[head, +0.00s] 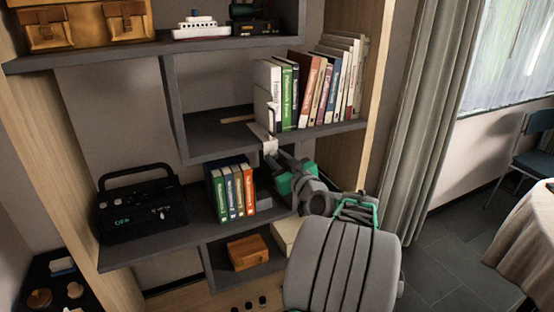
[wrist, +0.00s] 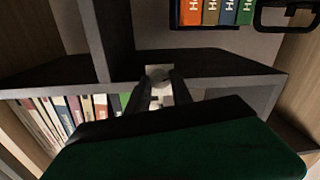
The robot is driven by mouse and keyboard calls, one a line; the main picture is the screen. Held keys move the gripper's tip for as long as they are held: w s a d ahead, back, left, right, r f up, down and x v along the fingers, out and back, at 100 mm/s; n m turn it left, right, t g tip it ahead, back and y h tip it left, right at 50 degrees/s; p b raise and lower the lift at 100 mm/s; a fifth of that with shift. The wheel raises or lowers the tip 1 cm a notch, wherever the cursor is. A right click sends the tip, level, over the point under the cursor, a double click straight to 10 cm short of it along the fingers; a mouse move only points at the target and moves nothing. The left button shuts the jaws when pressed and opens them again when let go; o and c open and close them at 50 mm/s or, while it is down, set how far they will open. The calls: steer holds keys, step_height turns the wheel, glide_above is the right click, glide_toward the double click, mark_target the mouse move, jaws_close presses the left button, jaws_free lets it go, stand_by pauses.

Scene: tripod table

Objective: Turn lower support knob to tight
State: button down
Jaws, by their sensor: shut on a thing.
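A pale, small support bracket (head: 262,132) sits at the front edge of the middle shelf, just left of the row of books. The lower support knob (wrist: 157,73), a light grey rounded piece, shows between my fingertips in the wrist view, against the shelf edge. My gripper (head: 275,155) reaches up to the shelf from below right. It also shows in the wrist view (wrist: 162,88), with its two dark fingers shut on the knob. The fingers partly cover the knob, and I cannot tell how far it is turned.
Books (head: 310,90) stand on the middle shelf (head: 215,135) right of the bracket. Below are more books (head: 232,190), a black radio (head: 142,208) and a wooden box (head: 248,251). A curtain (head: 430,120) hangs at the right. The middle shelf's left part is mostly clear.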

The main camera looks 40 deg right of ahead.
stand_by(0.4)
steer(key=m, duration=0.4)
steer(key=shift+m+b, duration=0.3)
steer(key=shift+m, duration=0.1)
steer(key=m+p, duration=0.1)
steer(key=m, duration=0.4)
steer(key=shift+m, duration=0.3)
steer(key=m+p, duration=0.4)
steer(key=m, duration=0.2)
steer(key=shift+r+m+h, duration=0.1)
steer(key=shift+m+h, duration=0.3)
steer(key=m+p, duration=0.2)
steer(key=m, duration=0.1)
steer(key=shift+p, duration=0.35)
steer(key=shift+m+p, duration=0.65)
steer(key=shift+m, duration=0.45)
steer(key=c, duration=1.1)
jaws_free()
steer(key=shift+c, duration=0.2)
